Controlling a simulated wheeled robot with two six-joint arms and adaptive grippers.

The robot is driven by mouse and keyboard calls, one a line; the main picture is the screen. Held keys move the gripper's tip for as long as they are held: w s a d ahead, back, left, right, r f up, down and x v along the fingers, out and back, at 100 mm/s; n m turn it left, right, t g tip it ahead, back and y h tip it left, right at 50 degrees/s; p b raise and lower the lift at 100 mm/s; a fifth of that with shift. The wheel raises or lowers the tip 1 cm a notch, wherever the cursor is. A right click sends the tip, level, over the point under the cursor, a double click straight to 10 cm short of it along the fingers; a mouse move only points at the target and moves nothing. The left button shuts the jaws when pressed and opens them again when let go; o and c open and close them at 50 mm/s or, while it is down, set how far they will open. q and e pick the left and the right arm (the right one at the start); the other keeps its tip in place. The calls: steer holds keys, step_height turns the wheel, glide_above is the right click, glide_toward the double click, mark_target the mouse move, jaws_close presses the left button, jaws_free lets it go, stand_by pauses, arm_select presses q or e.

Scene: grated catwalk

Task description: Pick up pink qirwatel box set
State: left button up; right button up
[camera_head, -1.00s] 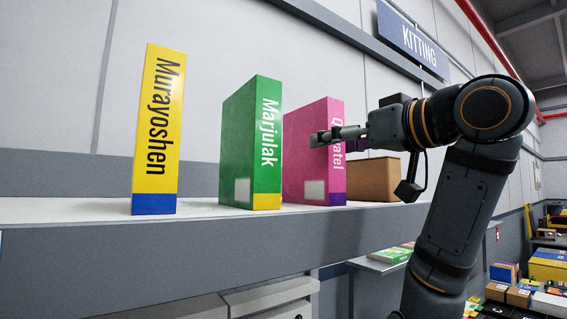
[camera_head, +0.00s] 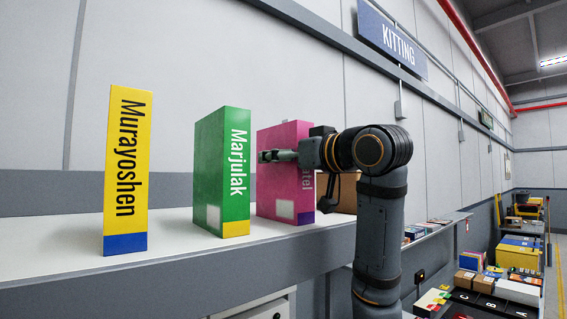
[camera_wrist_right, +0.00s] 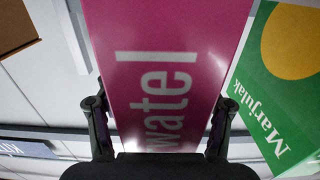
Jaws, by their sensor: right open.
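The pink box (camera_head: 271,192) stands upright on the shelf, its "…watel" lettering partly hidden by my right gripper. My right gripper (camera_head: 279,156) is at the box's upper half, one finger lying along its broad side. In the right wrist view, the pink box's lettered spine (camera_wrist_right: 150,60) lies between the two spread fingers of my right gripper (camera_wrist_right: 162,104). The jaws are open, and I cannot tell whether either finger touches the box. My left gripper is not in view.
A green Marjulak box (camera_head: 222,175) stands close to the left of the pink one. A yellow Murayoshen box (camera_head: 127,170) stands further left. A brown carton (camera_head: 345,190) is behind my right gripper. The shelf (camera_head: 180,240) has bare space between the yellow and green boxes.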

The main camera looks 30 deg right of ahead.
steer(key=shift+w+f, duration=0.15)
steer(key=shift+w, duration=0.1)
steer(key=shift+s, duration=0.25)
steer(key=c, duration=0.7)
jaws_close()
steer(key=shift+r, duration=0.2)
